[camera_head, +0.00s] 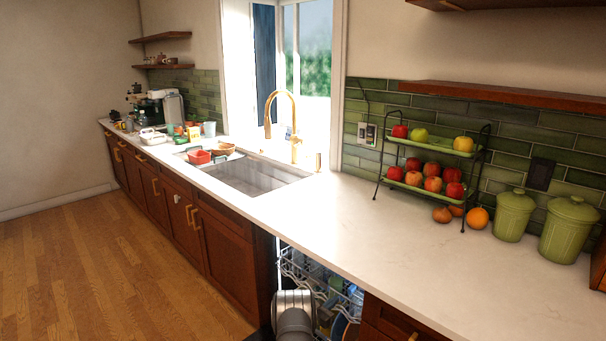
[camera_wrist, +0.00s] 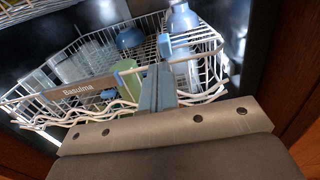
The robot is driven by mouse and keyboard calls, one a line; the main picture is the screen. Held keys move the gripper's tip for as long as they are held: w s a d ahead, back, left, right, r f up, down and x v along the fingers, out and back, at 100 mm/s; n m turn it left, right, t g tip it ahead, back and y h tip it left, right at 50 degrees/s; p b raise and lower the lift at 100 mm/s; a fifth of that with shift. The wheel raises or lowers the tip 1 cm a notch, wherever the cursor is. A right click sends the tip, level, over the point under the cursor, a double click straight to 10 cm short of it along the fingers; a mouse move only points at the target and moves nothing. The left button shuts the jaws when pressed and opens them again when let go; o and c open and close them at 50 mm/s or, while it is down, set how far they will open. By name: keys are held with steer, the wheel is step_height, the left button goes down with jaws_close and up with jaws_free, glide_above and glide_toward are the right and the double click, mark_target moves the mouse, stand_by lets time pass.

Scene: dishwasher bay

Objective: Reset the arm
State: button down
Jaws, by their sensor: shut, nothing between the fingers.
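My gripper (camera_wrist: 157,85) shows in the wrist view with its two grey-blue fingers together and nothing between them. It points into the dishwasher, over the near edge of the white wire rack (camera_wrist: 205,42). I cannot tell whether the fingers touch the wires. In the head view a silver part of my arm stands at the bottom, in front of the dishwasher rack (camera_head: 292,266); the fingers are hidden there.
The rack holds a green cup (camera_wrist: 127,76), a blue bowl (camera_wrist: 130,38) and clear or pale dishes. The counter (camera_head: 330,222) lies above the bay. A fruit stand (camera_head: 428,186) and green canisters (camera_head: 514,216) stand at right. Floor (camera_head: 120,270) at left is clear.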

steer(key=x, duration=0.6)
steer(key=shift+w+d, duration=0.3)
steer(key=v, duration=1.3)
stand_by(0.4)
steer(key=x, duration=1.3)
stand_by(1.8)
stand_by(1.2)
